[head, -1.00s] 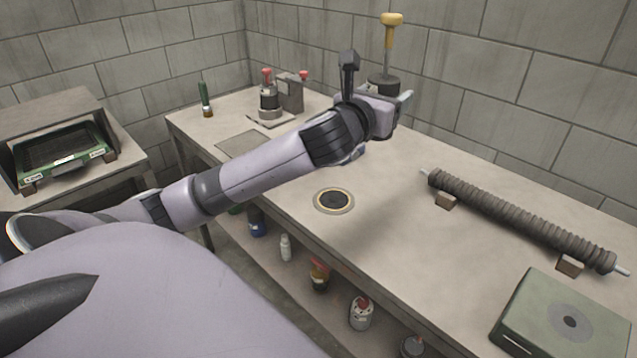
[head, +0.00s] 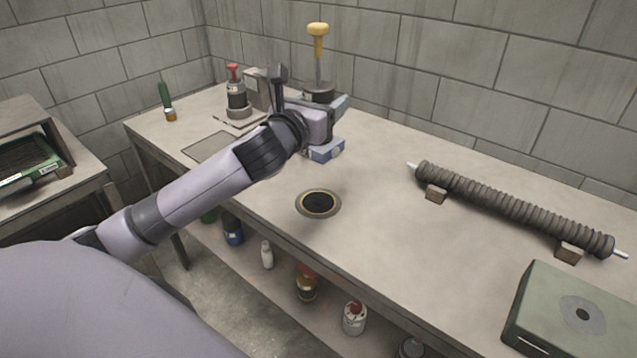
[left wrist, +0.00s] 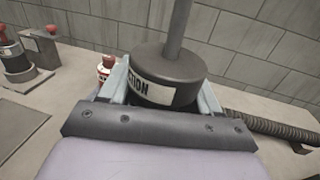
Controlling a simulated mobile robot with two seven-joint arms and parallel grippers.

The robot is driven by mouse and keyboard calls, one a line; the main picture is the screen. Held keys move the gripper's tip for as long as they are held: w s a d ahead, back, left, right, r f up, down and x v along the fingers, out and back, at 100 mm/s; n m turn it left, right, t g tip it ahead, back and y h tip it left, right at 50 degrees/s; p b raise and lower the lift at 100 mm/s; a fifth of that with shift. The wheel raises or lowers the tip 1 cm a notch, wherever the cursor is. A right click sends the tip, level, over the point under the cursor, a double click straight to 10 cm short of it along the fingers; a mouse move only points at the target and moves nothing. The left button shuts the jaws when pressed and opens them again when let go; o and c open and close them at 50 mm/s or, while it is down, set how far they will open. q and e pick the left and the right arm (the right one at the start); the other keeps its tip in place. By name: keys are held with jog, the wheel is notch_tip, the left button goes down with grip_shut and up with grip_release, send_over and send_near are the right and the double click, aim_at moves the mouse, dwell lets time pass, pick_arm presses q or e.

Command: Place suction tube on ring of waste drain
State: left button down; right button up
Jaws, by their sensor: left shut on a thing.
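The suction tube (head: 319,64) has a dark round body, a grey stem and a yellow top. It is upright in my left gripper (head: 327,104), in the air above the far part of the bench. In the left wrist view its dark body (left wrist: 170,66), with a white label ending in "CTION", sits between the two pale fingers of the gripper (left wrist: 163,88). Its lower end is hidden behind the gripper. The waste drain (head: 318,203) is a black disc with a gold and grey ring in the bench top, nearer than my gripper. My right gripper is not in view.
A ribbed mesh tube (head: 510,208) rests on two small blocks at the right. A green box (head: 570,312) is at the front right. A red-topped device (head: 237,95) and a green bottle (head: 165,100) stand at the back left. The bench around the drain is clear.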

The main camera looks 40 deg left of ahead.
pick_arm(q)
notch_tip(320, 180, down, 15)
jog(key=b, duration=0.4)
jog(key=shift+f, duration=0.45)
jog(key=shift+c, duration=1.1)
grip_release()
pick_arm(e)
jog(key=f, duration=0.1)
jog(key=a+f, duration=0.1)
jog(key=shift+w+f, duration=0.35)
